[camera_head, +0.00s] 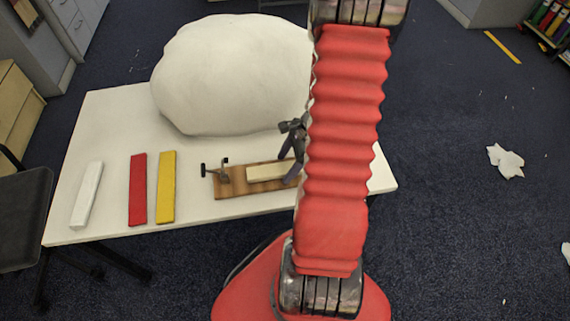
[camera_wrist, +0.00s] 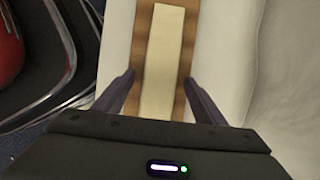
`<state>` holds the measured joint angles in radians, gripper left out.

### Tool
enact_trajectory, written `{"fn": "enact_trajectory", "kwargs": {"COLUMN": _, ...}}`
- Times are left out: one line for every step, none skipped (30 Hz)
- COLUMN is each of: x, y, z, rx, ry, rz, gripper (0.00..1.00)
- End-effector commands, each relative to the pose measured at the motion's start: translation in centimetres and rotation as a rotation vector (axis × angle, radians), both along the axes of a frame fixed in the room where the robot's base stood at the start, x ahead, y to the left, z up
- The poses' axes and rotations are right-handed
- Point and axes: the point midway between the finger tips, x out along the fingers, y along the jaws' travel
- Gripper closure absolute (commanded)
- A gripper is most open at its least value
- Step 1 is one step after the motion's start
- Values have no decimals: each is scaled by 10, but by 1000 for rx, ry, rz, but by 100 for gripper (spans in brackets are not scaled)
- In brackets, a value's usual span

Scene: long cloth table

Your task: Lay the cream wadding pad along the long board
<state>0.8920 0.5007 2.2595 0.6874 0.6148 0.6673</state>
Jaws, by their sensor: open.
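The wooden long board (camera_head: 230,187) lies near the front edge of the white table, with a small dark clamp (camera_head: 216,169) at its left end. The cream wadding pad (camera_head: 265,173) lies lengthwise on the board; its right part is hidden behind my arm. In the wrist view the pad (camera_wrist: 163,60) runs up the middle of the board (camera_wrist: 143,30), with brown wood showing along both sides. My gripper (camera_wrist: 159,78) is open and empty, one finger on each side of the pad and board. Whether the fingers touch either one cannot be told.
A big white rounded mass (camera_head: 230,75) fills the back of the table (camera_head: 110,115). White (camera_head: 87,195), red (camera_head: 138,190) and yellow (camera_head: 167,188) strips lie to the left of the board. A dark chair (camera_head: 22,215) stands left. White scraps (camera_head: 506,160) lie on the floor.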

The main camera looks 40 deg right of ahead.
Motion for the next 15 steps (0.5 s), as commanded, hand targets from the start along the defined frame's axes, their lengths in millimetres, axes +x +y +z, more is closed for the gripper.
{"fn": "enact_trajectory", "kwargs": {"x": 0, "y": 0, "z": 0, "rx": 0, "ry": 0, "rz": 0, "gripper": 35}}
{"fn": "enact_trajectory", "kwargs": {"x": 0, "y": 0, "z": 0, "rx": 0, "ry": 0, "rz": 0, "gripper": 35}}
{"fn": "enact_trajectory", "kwargs": {"x": 0, "y": 0, "z": 0, "rx": 0, "ry": 0, "rz": 0, "gripper": 35}}
{"fn": "enact_trajectory", "kwargs": {"x": 0, "y": 0, "z": 0, "rx": 0, "ry": 0, "rz": 0, "gripper": 35}}
{"fn": "enact_trajectory", "kwargs": {"x": 0, "y": 0, "z": 0, "rx": 0, "ry": 0, "rz": 0, "gripper": 35}}
{"fn": "enact_trajectory", "kwargs": {"x": 0, "y": 0, "z": 1, "rx": -1, "ry": -1, "rz": 0, "gripper": 35}}
{"fn": "enact_trajectory", "kwargs": {"x": 0, "y": -1, "z": 2, "rx": -1, "ry": -1, "rz": 0, "gripper": 35}}
{"fn": "enact_trajectory", "kwargs": {"x": 0, "y": -1, "z": 3, "rx": -1, "ry": -2, "rz": -1, "gripper": 35}}
{"fn": "enact_trajectory", "kwargs": {"x": 0, "y": -2, "z": 5, "rx": -2, "ry": -3, "rz": 0, "gripper": 35}}
{"fn": "enact_trajectory", "kwargs": {"x": -1, "y": -3, "z": 7, "rx": -2, "ry": -3, "rz": 0, "gripper": 35}}
{"fn": "enact_trajectory", "kwargs": {"x": -1, "y": -4, "z": 9, "rx": -2, "ry": -3, "rz": 0, "gripper": 35}}
{"fn": "enact_trajectory", "kwargs": {"x": -2, "y": -5, "z": 12, "rx": -2, "ry": -3, "rz": 0, "gripper": 35}}
{"fn": "enact_trajectory", "kwargs": {"x": -3, "y": -6, "z": 15, "rx": -2, "ry": -3, "rz": 0, "gripper": 35}}
{"fn": "enact_trajectory", "kwargs": {"x": -3, "y": -7, "z": 18, "rx": -2, "ry": -3, "rz": -2, "gripper": 35}}
{"fn": "enact_trajectory", "kwargs": {"x": -4, "y": -9, "z": 23, "rx": -3, "ry": -3, "rz": -1, "gripper": 35}}
